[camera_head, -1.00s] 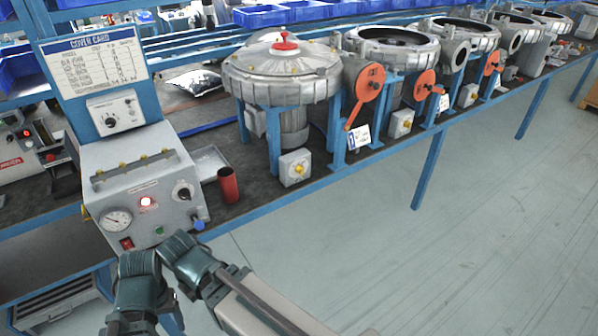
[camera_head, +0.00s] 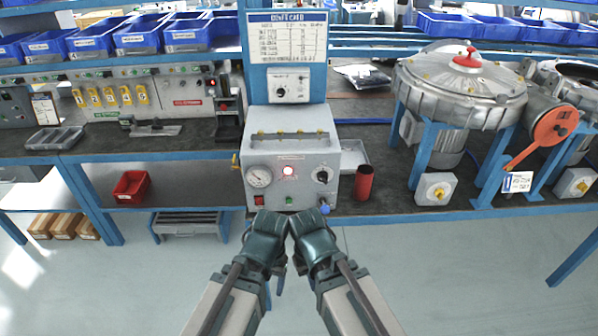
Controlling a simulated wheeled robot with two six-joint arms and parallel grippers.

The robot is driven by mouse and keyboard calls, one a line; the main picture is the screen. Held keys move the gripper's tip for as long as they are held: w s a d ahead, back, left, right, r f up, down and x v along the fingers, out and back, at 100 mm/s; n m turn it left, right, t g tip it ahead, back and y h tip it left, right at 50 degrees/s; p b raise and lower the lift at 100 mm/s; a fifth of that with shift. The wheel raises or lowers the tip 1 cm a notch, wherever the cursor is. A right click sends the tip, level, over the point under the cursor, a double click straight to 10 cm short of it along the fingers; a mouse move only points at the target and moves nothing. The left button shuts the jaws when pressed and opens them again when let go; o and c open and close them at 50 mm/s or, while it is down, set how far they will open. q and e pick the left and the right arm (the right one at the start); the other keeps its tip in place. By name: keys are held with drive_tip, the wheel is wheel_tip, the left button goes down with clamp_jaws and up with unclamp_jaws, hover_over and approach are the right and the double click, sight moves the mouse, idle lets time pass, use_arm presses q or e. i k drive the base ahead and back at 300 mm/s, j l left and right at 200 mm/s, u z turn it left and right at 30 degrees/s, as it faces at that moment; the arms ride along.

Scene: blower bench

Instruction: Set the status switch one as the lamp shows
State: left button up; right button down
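A grey control box (camera_head: 262,155) stands at the bench's front edge in the middle of the view. My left gripper (camera_head: 268,225) and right gripper (camera_head: 305,225) are side by side just below and before the control box. Their fingers are hidden.
A red cup (camera_head: 364,182) stands right of the control box. An orange lever (camera_head: 552,130) is on the blower stand, above a small label (camera_head: 517,182). Yellow numbered tags (camera_head: 110,96) line a panel at left. A red bin (camera_head: 131,187) is on the lower shelf. Floor at right is clear.

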sight(440, 193)
drive_tip(key=l+z, duration=0.15)
drive_tip(key=z, duration=0.3)
drive_tip(key=l+z, duration=0.1)
drive_tip(key=z, duration=0.35)
drive_tip(key=l+z, duration=0.15)
drive_tip(key=z, duration=0.25)
drive_tip(key=l+z, duration=0.1)
drive_tip(key=z, duration=0.35)
drive_tip(key=i+j, duration=0.05)
